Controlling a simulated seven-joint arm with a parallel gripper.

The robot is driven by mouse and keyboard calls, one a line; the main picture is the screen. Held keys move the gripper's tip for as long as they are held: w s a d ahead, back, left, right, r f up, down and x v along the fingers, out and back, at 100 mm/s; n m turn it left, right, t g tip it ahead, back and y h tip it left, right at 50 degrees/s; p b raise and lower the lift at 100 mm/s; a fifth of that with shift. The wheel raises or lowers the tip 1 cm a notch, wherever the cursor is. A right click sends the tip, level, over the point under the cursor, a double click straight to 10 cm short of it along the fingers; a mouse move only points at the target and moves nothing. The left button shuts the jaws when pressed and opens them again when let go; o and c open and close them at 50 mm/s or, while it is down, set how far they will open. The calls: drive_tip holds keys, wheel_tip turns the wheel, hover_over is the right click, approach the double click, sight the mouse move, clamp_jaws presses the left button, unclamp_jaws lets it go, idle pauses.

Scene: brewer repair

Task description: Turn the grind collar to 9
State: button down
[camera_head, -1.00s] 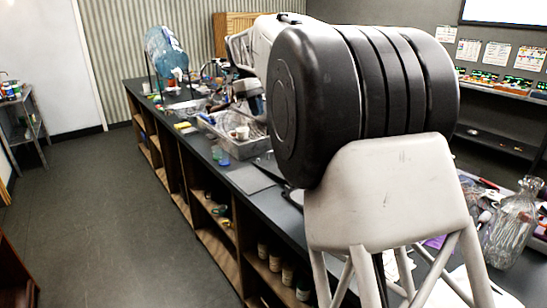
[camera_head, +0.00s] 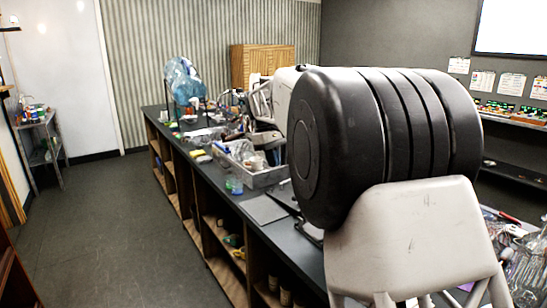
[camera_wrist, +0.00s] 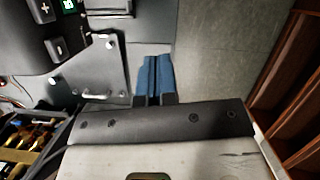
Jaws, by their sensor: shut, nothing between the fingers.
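In the wrist view, my gripper (camera_wrist: 154,78) shows two blue fingers side by side and shut, with nothing between them. Left of the fingers is a grey metal plate (camera_wrist: 97,68) with bright screws or pins. A dark device (camera_wrist: 42,28) with plus and minus buttons and a small green display is at the upper left. I cannot make out the grind collar or any number on it in either view. In the head view, my own arm fills the middle right and hides the counter behind it; my gripper does not show there.
A long dark counter (camera_head: 262,209) with open shelves runs toward the back. It bears a grey bin (camera_head: 262,178) of parts and a blue water bottle (camera_head: 183,80). A metal cart (camera_head: 40,150) stands at the left. The floor (camera_head: 130,230) between is clear.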

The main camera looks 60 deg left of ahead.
drive_tip(key=w+d+f, duration=0.1)
drive_tip(key=d+f, duration=0.5)
drive_tip(key=f, duration=0.1)
drive_tip(key=shift+f, duration=0.4)
drive_tip(key=shift+d+n, duration=0.5)
drive_tip(key=shift+d, duration=0.2)
idle(0.4)
drive_tip(key=w+d+n+t+y, duration=0.1)
drive_tip(key=w+d+n+t, duration=0.1)
drive_tip(key=d+n, duration=0.4)
drive_tip(key=shift+w+d, duration=0.4)
drive_tip(key=shift+d, duration=1.7)
drive_tip(key=shift+f, duration=0.1)
drive_tip(key=shift+s, duration=0.1)
